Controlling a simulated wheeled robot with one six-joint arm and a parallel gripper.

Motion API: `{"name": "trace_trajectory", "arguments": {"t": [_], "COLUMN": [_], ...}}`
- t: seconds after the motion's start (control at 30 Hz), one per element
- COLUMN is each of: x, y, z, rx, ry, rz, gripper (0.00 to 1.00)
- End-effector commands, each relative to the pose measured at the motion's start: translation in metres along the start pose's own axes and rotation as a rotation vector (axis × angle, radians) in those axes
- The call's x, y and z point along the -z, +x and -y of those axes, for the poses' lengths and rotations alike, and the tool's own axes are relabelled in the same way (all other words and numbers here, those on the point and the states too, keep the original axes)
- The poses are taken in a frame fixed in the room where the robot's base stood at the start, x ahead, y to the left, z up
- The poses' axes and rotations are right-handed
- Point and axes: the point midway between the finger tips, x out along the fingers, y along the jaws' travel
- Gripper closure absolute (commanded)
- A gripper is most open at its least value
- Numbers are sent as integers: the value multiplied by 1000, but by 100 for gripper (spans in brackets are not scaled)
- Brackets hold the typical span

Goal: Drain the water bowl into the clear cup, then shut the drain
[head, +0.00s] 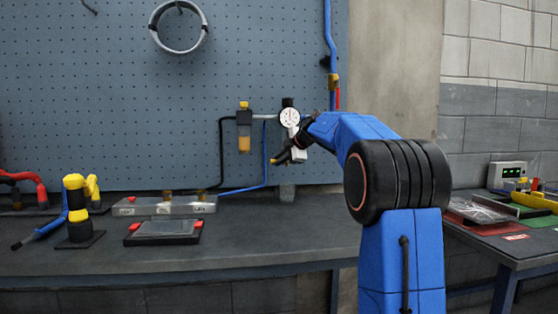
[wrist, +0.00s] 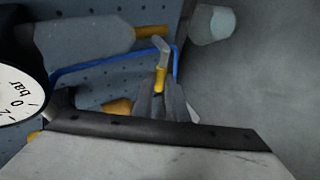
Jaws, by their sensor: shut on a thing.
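The water bowl (head: 244,140) hangs on the pegboard wall, with amber showing in it. In the wrist view, a long grey bowl body (wrist: 82,40) lies at the upper left with a yellow end. The clear cup (head: 287,192) stands on the bench, below and behind my gripper (head: 279,159). The cup (wrist: 213,25) is also at the top of the wrist view. My gripper is shut on a small yellow piece (wrist: 160,78) with a bent grey tip. I cannot tell whether this piece is the bowl's drain. The cup's contents are unclear.
A round gauge (head: 289,117) is just above my gripper. A thin blue tube (head: 265,165) runs down to the bench near it. The bench front is clear.

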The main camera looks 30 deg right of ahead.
Motion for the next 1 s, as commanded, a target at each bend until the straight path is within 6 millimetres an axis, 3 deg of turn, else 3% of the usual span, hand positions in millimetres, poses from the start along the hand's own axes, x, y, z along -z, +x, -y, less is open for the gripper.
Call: {"name": "trace_trajectory", "arguments": {"t": [0.07, 0.1, 0.17, 0.57, 0.67, 1.0], "x": [1, 1, 1, 0, 0, 0], "y": [1, 1, 1, -6, -17, -84], "z": [1, 1, 1, 0, 0, 0], "rx": [3, 3, 3, 0, -1, -1], "ry": [0, 0, 0, 1, 1, 0], "rz": [-2, -2, -2, -1, 0, 0], "gripper": [100, 80, 68, 68, 68, 68]}}
